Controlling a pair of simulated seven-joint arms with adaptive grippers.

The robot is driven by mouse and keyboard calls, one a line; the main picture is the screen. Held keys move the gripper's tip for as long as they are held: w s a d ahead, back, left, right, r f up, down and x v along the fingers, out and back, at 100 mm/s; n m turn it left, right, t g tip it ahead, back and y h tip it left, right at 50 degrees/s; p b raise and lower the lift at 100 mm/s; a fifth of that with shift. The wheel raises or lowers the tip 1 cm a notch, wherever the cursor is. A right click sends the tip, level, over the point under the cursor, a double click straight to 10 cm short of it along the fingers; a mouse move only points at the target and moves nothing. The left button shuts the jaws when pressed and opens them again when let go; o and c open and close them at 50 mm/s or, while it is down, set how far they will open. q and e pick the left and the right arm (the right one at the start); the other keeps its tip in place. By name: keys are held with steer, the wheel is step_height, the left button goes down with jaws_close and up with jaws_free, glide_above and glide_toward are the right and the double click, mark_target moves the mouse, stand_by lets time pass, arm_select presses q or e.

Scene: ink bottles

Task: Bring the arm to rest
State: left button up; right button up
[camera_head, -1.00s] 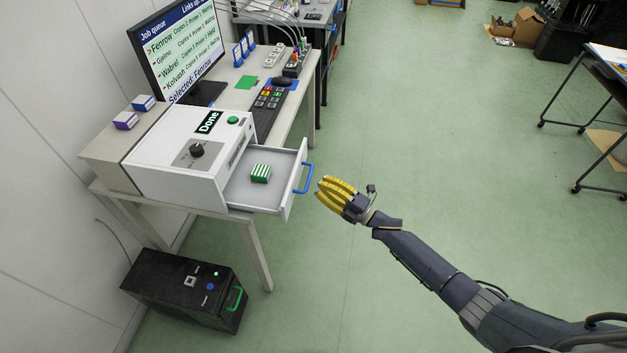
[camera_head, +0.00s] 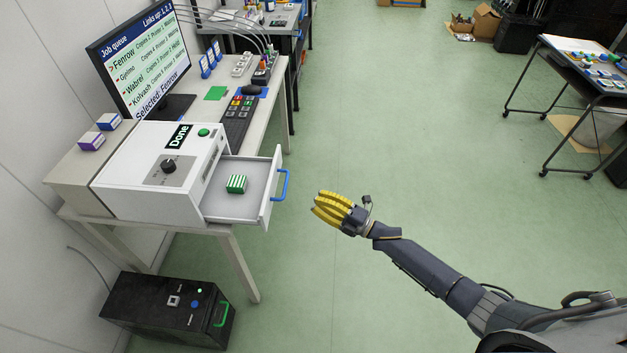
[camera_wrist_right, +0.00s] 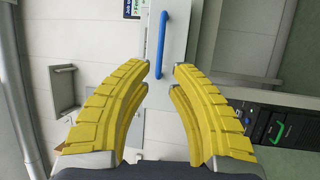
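My right gripper (camera_head: 328,207) has yellow ribbed fingers and hangs over the green floor, to the right of the open drawer, apart from its blue handle (camera_head: 281,185). In the right wrist view its fingers (camera_wrist_right: 160,75) stand apart with nothing between them. The blue handle also shows beyond the fingertips there (camera_wrist_right: 162,42). The drawer (camera_head: 215,206) is pulled out of a white machine (camera_head: 125,190). A green-and-white striped block (camera_head: 236,184) lies in the drawer. My left gripper is in neither view.
The machine stands on a table beside a monitor (camera_head: 140,65) and a keyboard (camera_head: 238,118). A black box (camera_head: 150,305) with a green handle sits on the floor. A wheeled table (camera_head: 570,60) with small objects stands at the far right. The middle floor is clear.

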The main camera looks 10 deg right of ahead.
steer(key=w+d+f+m+h, duration=0.1)
steer(key=d+f+m+h, duration=0.45)
steer(key=f, duration=0.35)
steer(key=w+d+f+m+h, duration=0.1)
steer(key=d+f+m+h, duration=0.3)
steer(key=d+f+m, duration=0.3)
steer(key=s+d+f+m+g+h, duration=0.2)
steer(key=s+f, duration=0.4)
steer(key=f, duration=0.3)
steer(key=s+d+f+m+g+h, duration=0.1)
steer(key=s+d+f+m+h, duration=0.15)
steer(key=s+f, duration=0.45)
steer(key=s+f+m+g+h, duration=0.1)
steer(key=s+f+m+g, duration=0.15)
steer(key=s+f, duration=0.7)
steer(key=s+f+m+g+h, duration=0.1)
steer(key=s+f+m+g, duration=0.15)
steer(key=s+f, duration=0.65)
steer(key=s+a+g, duration=0.1)
steer(key=s+a, duration=0.1)
steer(key=s, duration=1.1)
steer(key=s+a+f+m+g, duration=0.1)
steer(key=s+a+g, duration=0.1)
steer(key=s, duration=1.1)
steer(key=shift+a+f+y, duration=0.15)
steer(key=shift+a+y, duration=0.15)
steer(key=shift+a, duration=0.35)
